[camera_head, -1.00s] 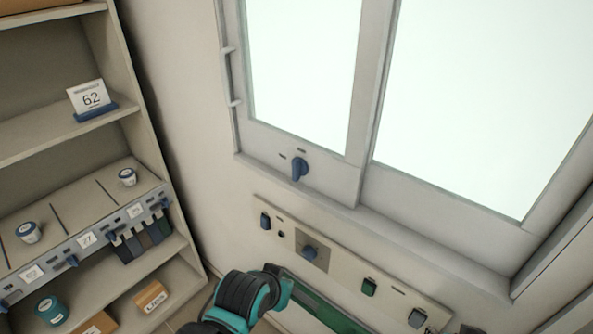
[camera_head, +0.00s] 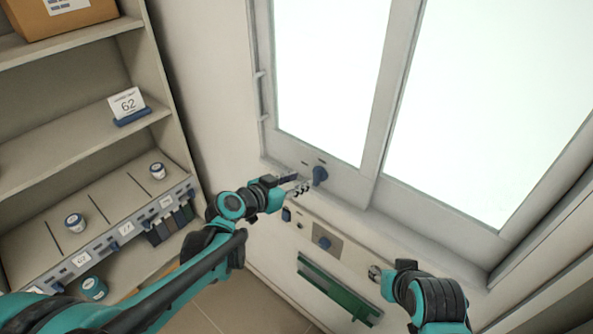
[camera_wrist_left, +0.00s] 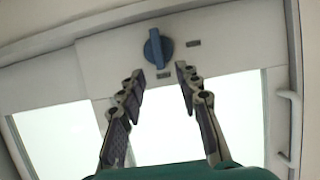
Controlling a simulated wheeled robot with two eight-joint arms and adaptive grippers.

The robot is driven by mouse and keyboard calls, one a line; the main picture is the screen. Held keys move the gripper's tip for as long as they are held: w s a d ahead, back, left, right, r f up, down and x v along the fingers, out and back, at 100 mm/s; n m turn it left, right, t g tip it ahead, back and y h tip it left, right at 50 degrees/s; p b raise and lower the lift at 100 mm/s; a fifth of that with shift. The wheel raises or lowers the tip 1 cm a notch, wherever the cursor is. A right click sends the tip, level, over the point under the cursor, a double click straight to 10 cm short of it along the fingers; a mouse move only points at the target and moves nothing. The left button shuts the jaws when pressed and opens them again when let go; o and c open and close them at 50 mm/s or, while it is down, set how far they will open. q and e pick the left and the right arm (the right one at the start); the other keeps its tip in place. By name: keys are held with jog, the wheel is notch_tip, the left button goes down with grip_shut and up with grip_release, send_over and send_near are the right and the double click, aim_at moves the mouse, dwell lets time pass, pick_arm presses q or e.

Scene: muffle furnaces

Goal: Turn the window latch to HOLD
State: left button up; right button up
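The window latch (camera_head: 319,175) is a blue knob on the pale lower frame of the window. In the left wrist view the latch (camera_wrist_left: 158,48) points along one of its two small dark labels; the other label is off to its side. The label text is too small to read. My left gripper (camera_head: 300,184) is just left of the latch in the head view. In the left wrist view its two fingers (camera_wrist_left: 160,73) are apart and empty, just short of the knob. My right gripper (camera_head: 375,273) is by the lower control panel, its fingers too small to judge.
A shelf unit (camera_head: 75,150) with jars, a number card (camera_head: 127,104) and a cardboard box (camera_head: 58,14) stands at left.

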aim_at(315, 175)
pick_arm(q)
jog(key=x, duration=0.7)
jog(key=shift+w+d+f+b, duration=0.1)
jog(key=shift+d+f+b, duration=0.1)
jog(key=shift+b, duration=0.15)
grip_shut()
